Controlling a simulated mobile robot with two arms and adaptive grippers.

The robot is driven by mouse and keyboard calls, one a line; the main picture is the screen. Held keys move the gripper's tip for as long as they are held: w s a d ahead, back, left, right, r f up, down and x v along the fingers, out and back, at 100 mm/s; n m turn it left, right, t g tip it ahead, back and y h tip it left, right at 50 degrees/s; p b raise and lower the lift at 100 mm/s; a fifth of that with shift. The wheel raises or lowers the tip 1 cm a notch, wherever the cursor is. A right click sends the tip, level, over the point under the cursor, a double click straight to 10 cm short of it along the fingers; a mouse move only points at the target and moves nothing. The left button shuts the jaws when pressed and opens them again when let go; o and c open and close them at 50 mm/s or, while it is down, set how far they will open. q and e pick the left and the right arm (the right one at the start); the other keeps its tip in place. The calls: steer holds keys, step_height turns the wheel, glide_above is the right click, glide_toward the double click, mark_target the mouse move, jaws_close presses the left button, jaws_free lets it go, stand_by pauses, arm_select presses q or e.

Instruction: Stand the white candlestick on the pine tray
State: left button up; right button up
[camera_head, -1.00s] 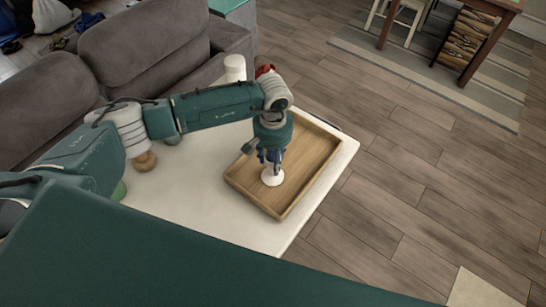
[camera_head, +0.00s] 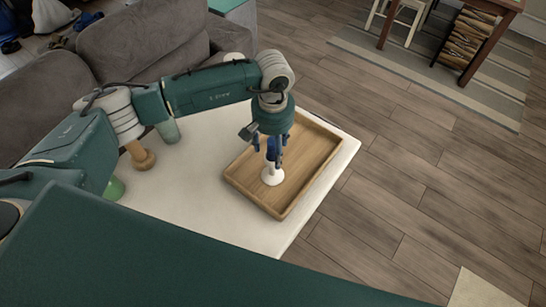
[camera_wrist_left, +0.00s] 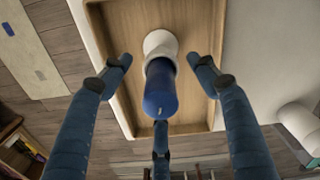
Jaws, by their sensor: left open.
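The white candlestick (camera_head: 272,178) stands upright on the pine tray (camera_head: 313,152), near the tray's front part. In the left wrist view its round white foot (camera_wrist_left: 160,42) shows on the tray floor (camera_wrist_left: 203,25), with a blue candle (camera_wrist_left: 160,92) pointing up toward the camera. My left gripper (camera_head: 274,162) is directly above the candlestick, pointing down. Its fingers are spread around the candle with clear gaps, so it is open and holds nothing. My right gripper does not show.
The tray lies on a white table (camera_head: 205,195). To its left are a wooden turned piece (camera_head: 140,155), a grey-green cylinder (camera_head: 168,131) and a green object (camera_head: 114,188). A white cylinder (camera_head: 233,57) is behind my arm. A grey sofa (camera_head: 140,40) borders the table.

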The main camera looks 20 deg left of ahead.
mark_target(273, 140)
arm_select(q)
step_height(273, 140, up, 6)
steer(key=shift+r+b, duration=0.1)
steer(key=shift+b, duration=0.65)
steer(key=shift+r, duration=0.55)
